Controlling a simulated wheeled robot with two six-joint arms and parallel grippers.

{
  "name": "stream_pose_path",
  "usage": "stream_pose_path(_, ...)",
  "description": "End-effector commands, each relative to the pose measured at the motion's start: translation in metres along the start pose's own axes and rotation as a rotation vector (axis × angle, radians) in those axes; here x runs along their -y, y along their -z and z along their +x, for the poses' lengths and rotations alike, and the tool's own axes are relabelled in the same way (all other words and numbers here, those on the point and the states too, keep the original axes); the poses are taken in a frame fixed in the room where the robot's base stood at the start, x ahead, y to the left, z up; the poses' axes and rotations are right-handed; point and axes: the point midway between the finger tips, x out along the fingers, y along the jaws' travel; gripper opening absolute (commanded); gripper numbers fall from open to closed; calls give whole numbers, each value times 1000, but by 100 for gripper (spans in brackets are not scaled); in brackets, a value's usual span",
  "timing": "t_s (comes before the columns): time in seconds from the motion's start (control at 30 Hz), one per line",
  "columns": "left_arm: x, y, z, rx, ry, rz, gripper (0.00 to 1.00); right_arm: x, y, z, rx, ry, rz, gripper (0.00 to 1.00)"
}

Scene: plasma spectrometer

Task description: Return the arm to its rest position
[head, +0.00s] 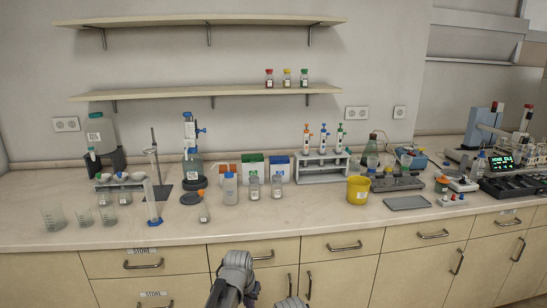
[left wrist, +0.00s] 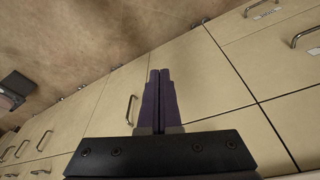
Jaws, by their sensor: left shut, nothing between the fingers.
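My left gripper (left wrist: 160,73) shows in the left wrist view with its two dark fingers together, shut and empty. It is in front of the pale wooden cabinet doors (left wrist: 205,75), with nothing between the fingers. In the head view, a grey arm part of mine shows at the bottom middle, below the edge of the bench (head: 150,236) and in front of the cabinets. Another small grey part shows at the bottom edge to its right. My right gripper is not in view.
The bench holds several beakers, bottles and boxes, a yellow container (head: 358,190), a pipette rack (head: 322,167) and a grey tray (head: 407,203). Drawer handles (head: 345,246) stick out from the cabinet fronts. The bench's front strip is mostly clear.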

Motion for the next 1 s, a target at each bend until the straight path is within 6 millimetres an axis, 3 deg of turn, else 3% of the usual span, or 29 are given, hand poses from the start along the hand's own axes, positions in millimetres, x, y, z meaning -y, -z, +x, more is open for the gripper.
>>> stream_pose_path(0.03,10,-29,-6,16,9,-37,0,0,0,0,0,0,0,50)
stream_pose_path(0.1,21,-53,-10,39,19,-81,0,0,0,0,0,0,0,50)
stream_pose_path(0.5,55,-166,-33,137,62,-279,0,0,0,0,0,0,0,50)
stream_pose_path(1.0,-28,-158,-111,226,90,-58,0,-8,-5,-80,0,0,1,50)
